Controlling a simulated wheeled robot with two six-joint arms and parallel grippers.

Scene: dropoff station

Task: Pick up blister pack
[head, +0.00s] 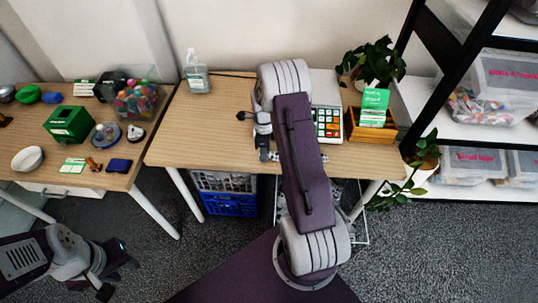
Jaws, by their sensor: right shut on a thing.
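My right arm reaches over the middle table, and its gripper (263,135) is low over the tabletop, left of the calculator-like device. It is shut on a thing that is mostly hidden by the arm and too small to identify. I cannot make out a blister pack for certain anywhere in view. My left gripper (119,277) is open and empty over the floor at the lower left, away from both tables.
The middle table (205,130) holds a sanitizer bottle (196,72), a keypad device (328,120) and a wooden box (370,128) with a green card. The left table (22,125) holds a green box (70,123), a clear bin (138,100) and small items. A shelf rack (455,120) stands right.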

